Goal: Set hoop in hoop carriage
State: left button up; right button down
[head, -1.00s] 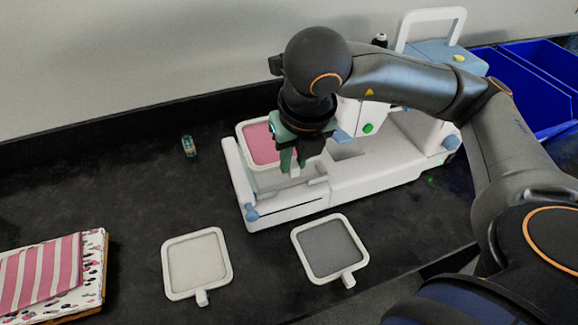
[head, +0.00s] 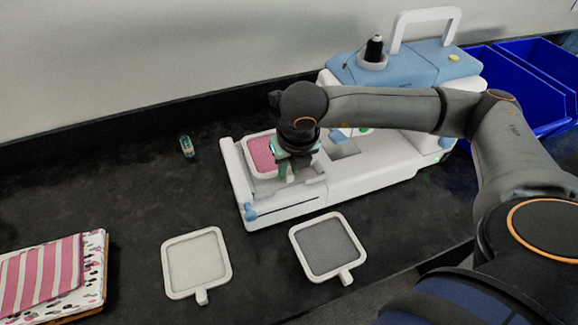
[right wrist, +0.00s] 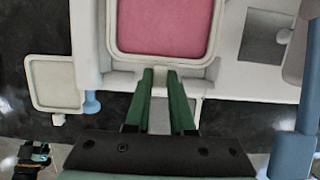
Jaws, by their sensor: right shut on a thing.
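A white square hoop with pink cloth (head: 262,155) is over the left end of the white machine's carriage (head: 235,180). My right gripper (head: 286,174) is shut on the hoop's short tab. In the right wrist view, the green fingers (right wrist: 163,82) close around the tab, with the pink hoop (right wrist: 165,25) just ahead of them. The hoop lies roughly level, low over the carriage. I cannot tell whether it touches or is seated, since my gripper hides its near right edge.
A hoop with pale cloth (head: 197,262) and one with grey cloth (head: 328,246) lie on the black table in front. A small teal spool (head: 186,146) lies behind left. Striped pink cloth (head: 40,272) is at the left. Blue bins (head: 530,80) stand right of the machine.

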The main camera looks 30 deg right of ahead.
jog(key=shift+f+b, duration=0.25)
jog(key=shift+b, duration=0.15)
jog(key=c, duration=0.8)
grip_release()
jog(key=shift+r, duration=0.1)
jog(key=shift+r+p, duration=0.4)
jog(key=shift+p, duration=0.2)
jog(key=v, duration=1.1)
jog(key=shift+s+r+b, duration=0.2)
jog(key=shift+r+b, duration=0.15)
jog(key=shift+b, duration=0.05)
